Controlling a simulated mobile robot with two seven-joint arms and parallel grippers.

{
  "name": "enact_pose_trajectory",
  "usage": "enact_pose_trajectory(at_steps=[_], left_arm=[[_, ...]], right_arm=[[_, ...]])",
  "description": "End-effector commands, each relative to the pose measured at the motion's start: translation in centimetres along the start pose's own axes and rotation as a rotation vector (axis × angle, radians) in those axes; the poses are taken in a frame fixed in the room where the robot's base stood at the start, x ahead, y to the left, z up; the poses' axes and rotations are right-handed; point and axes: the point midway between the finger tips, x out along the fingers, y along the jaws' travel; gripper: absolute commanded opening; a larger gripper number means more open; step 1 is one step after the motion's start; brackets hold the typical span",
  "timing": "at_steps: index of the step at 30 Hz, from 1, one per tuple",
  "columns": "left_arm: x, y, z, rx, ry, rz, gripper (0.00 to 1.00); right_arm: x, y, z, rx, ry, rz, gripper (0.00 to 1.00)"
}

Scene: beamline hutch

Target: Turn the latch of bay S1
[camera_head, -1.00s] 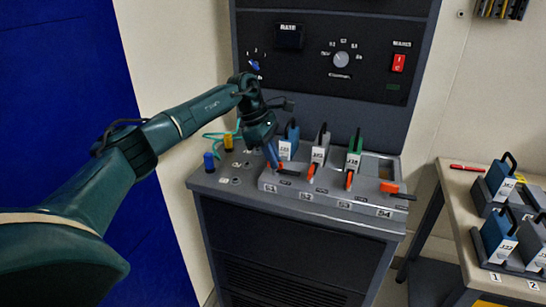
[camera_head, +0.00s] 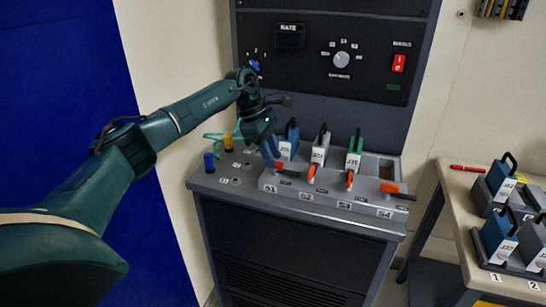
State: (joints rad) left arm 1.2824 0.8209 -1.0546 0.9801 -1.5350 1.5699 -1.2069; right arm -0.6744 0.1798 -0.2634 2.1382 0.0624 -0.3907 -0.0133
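Bay S1 is the leftmost bay of the grey rack (camera_head: 330,203). The S1 latch (camera_head: 288,173), orange with a dark tip, points to the right and is partly hidden behind my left gripper. My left gripper (camera_head: 271,157) points down at the latch, touching it or very near. Its fingers are too small and covered to tell whether they are open or shut. My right gripper is not in view.
Bays S2 and S3 hold modules (camera_head: 319,150) (camera_head: 354,155), with latches pointing forward. Bay S4 looks empty, its latch (camera_head: 390,188) sideways. Blue (camera_head: 209,161) and yellow (camera_head: 228,141) plugs stand left of the rack. A side table (camera_head: 455,186) at right carries more modules.

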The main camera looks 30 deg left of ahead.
Motion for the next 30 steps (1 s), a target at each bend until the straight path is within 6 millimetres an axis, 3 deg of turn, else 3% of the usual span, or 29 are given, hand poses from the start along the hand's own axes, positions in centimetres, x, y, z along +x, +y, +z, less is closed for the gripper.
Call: enact_pose_trajectory(at_steps=[9, 15, 21, 30], left_arm=[[-7.0, 0.1, 0.0, -0.001, -0.003, 0.006, 0.31], [-10.6, 0.1, 0.1, -0.001, -0.001, 0.003, 0.31], [-12.0, 0.0, 0.0, 0.0, -0.001, 0.001, 0.31], [-12.1, 0.0, 0.0, 0.0, 0.0, 0.001, 0.31]], right_arm=[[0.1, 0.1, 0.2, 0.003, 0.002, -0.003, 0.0], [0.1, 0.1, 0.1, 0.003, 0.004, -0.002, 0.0], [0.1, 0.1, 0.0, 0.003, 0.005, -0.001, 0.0], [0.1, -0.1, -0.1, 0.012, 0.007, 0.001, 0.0]])
